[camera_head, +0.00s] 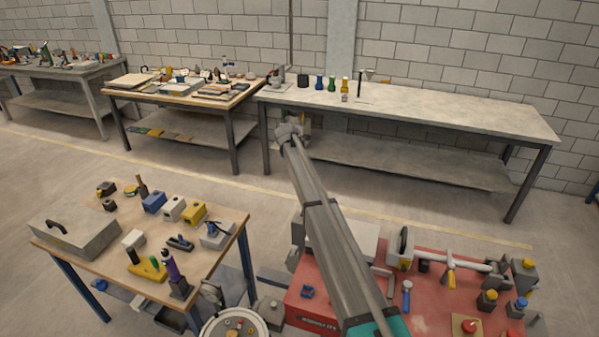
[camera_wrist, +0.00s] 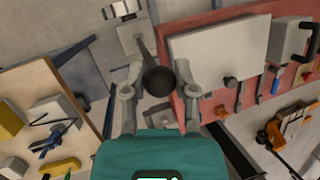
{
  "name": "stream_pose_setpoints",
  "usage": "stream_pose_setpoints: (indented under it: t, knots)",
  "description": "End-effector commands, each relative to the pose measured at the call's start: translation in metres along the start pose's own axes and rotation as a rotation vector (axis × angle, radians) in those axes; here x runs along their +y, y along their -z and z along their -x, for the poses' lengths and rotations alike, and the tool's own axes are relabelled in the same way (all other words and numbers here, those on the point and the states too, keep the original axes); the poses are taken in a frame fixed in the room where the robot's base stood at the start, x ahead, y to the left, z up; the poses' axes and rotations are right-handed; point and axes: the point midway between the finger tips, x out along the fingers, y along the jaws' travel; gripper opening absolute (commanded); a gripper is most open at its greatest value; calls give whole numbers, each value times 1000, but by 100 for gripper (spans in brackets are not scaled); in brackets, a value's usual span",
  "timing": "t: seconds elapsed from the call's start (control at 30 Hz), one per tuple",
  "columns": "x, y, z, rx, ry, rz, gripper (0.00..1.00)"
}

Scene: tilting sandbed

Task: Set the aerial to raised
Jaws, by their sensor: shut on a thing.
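The aerial (camera_wrist: 147,50) is a dark rod in the wrist view. It rises toward the camera from a grey plate-like base at the top and ends in a round black knob (camera_wrist: 159,79). My gripper (camera_wrist: 156,90) has its grey fingers on either side of this knob, with its teal body below. It is shut on the knob. The knob hides part of the rod, and the exact finger contact is hard to see. In the head view my arm covers the middle, and I cannot make out the gripper or the aerial clearly there.
A wooden table (camera_head: 105,262) with blocks and tools stands on the left. A red bench (camera_head: 433,312) with a pale panel (camera_wrist: 222,52) and hand tools stands on the right. A narrow gap separates them. A long grey bench (camera_head: 460,117) stands at the back wall.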

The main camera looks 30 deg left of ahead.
Motion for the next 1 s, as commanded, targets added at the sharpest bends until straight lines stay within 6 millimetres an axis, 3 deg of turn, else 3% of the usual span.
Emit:
stream_pose_setpoints:
  t: [0.17, 0.2, 0.4, 1.0]
  knots:
    - [0, -4, 0, -11, 1, 0, 0]
    - [1, -4, 0, -11, 0, 0, 38]
    - [2, -2, 1, -8, -1, 2, 72]
    - [4, 0, 2, -5, -3, 3, 72]
